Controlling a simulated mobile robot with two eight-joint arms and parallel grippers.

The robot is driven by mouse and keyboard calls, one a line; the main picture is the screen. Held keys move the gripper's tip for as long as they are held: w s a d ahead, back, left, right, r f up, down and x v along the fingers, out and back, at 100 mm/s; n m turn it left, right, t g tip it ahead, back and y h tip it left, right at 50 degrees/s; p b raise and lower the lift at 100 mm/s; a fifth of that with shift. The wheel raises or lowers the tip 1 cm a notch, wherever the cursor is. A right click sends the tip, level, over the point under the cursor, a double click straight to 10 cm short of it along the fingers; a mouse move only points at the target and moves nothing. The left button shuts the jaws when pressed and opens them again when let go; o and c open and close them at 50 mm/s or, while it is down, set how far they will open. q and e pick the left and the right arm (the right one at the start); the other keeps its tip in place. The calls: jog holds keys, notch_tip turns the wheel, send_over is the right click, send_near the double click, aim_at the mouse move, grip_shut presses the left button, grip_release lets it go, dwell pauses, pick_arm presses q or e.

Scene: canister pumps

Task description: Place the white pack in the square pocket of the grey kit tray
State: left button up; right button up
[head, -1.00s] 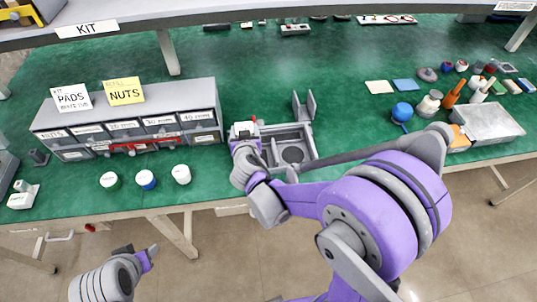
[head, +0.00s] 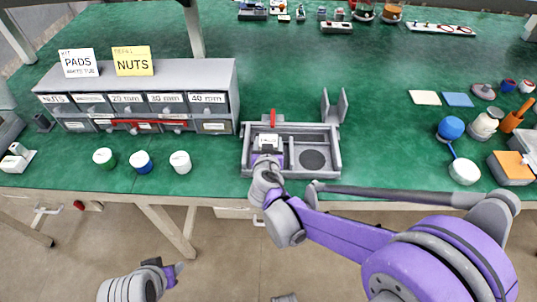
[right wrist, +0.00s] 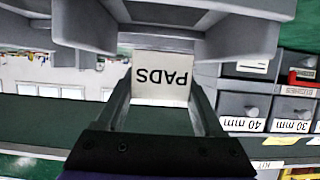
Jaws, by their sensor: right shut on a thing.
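The white pack (right wrist: 162,75), lettered PADS, is between the fingers of my right gripper (right wrist: 158,92) in the right wrist view. That gripper is shut on it. In the head view, the right gripper (head: 268,154) holds the pack (head: 268,143) over the left part of the grey kit tray (head: 333,166). The gripper and pack hide much of that part, and I cannot tell whether the pack touches the tray. A round recess shows in the tray's right part. My left gripper (head: 172,271) is low at the front, away from the table; its jaw opening is unclear.
A grey drawer unit (head: 195,72) stands left of the tray. Three small jars, including a white-lidded one (head: 180,162), stand in front of it. A grey upright bracket (head: 334,106) is at the tray's back right.

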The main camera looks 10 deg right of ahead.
jog(key=shift+f+b, duration=0.45)
jog(key=shift+f, duration=1.7)
jog(key=shift+f, duration=0.2)
jog(key=o, duration=1.4)
jog(key=shift+r, duration=0.15)
